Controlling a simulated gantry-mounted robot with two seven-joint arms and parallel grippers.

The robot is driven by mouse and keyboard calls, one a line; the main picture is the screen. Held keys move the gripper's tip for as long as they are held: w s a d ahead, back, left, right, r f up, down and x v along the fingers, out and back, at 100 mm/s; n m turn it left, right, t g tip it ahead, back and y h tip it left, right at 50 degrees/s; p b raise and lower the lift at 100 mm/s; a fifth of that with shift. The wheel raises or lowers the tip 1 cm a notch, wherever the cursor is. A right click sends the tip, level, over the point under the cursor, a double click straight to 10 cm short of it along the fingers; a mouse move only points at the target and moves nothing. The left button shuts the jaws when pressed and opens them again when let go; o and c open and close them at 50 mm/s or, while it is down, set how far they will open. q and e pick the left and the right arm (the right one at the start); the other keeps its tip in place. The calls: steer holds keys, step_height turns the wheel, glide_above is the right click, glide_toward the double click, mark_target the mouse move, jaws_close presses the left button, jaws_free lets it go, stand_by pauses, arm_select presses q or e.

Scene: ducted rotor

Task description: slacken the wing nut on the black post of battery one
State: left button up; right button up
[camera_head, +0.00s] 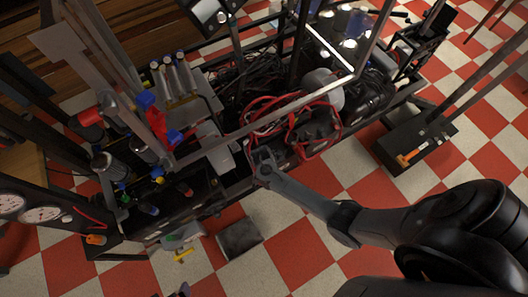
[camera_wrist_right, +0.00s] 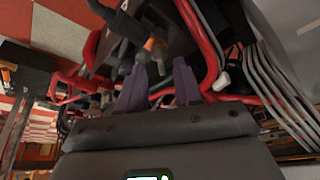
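My right gripper (camera_head: 262,163) reaches from the right to the near edge of the machine frame, beside the red cables. In the right wrist view its two fingers (camera_wrist_right: 159,72) stand apart, with a gap between them. Just beyond the gap is a dark cable end or clamp (camera_wrist_right: 128,22) with a small copper-orange part (camera_wrist_right: 153,45) beside it. I cannot tell whether that part is the wing nut or the post. A dark block behind it may be a battery; no number is readable. My left gripper is not identifiable in the head view.
Red cables (camera_head: 287,108) loop over the machine close to my right gripper, and a thick red cable (camera_wrist_right: 208,60) runs right of the fingers. A metal frame bar (camera_head: 270,116) crosses above.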

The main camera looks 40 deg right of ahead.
steer(key=shift+x, duration=0.85)
